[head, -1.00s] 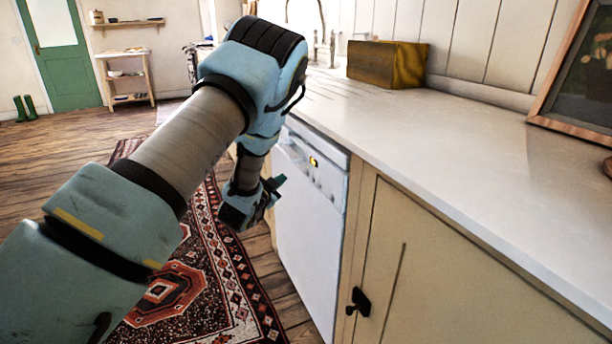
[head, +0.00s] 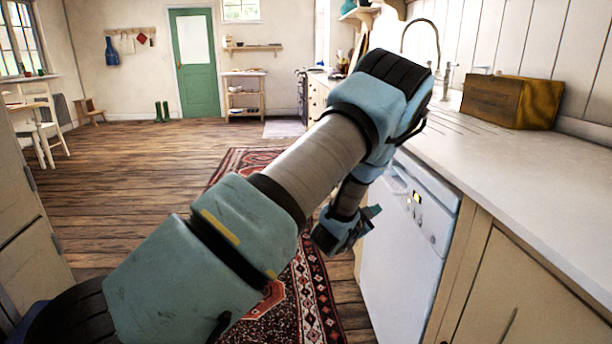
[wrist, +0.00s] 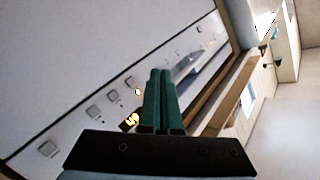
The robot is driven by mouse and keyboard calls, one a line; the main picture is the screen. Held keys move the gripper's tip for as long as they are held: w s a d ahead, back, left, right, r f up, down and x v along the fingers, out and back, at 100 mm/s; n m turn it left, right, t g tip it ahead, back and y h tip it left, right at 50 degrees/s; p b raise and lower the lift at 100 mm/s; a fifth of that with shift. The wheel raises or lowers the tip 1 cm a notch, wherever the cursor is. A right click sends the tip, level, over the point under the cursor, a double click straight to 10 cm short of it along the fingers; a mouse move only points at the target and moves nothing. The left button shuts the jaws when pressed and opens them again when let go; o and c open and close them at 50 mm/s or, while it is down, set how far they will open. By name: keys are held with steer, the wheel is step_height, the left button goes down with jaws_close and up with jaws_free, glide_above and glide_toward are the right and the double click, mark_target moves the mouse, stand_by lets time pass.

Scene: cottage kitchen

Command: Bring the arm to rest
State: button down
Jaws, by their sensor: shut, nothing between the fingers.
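My arm reaches out over the patterned rug in the head view, bent at the elbow, with its forearm hanging down beside the white dishwasher (head: 412,250). My gripper (head: 374,212) is at the low end of the arm, in front of the dishwasher's upper part. In the wrist view my gripper (wrist: 160,75) shows two green fingers pressed side by side with nothing between them. Behind them is the dishwasher's control panel (wrist: 75,75), with several buttons and a small lit yellow display. I cannot tell the exact gap between the fingers and the panel.
The white counter (head: 530,165) runs along the right, with a wooden box (head: 512,101) on it. A patterned rug (head: 320,290) lies below the arm. The wooden floor (head: 140,165) to the left is open. White chairs stand at the far left.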

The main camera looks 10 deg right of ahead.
steer(key=w+a+r+n+t+y, duration=0.15)
steer(key=w+a+n+y, duration=0.3)
steer(key=a, duration=0.55)
steer(key=s+a+r+n+g+y, duration=0.2)
steer(key=a+n+y, duration=0.15)
steer(key=a, duration=0.65)
steer(key=s+a+r+n+g+y, duration=0.1)
steer(key=s+a+n+g+y, duration=0.2)
steer(key=a, duration=0.6)
steer(key=s+a+r+n+g+y, duration=0.1)
steer(key=s+a+r+n+g, duration=0.15)
steer(key=s+a, duration=0.5)
steer(key=s+a+r+n+g, duration=0.25)
steer(key=s+a, duration=0.25)
steer(key=s, duration=0.6)
step_height(320, 180, up, 13)
steer(key=p, duration=1.3)
steer(key=shift+f, duration=0.15)
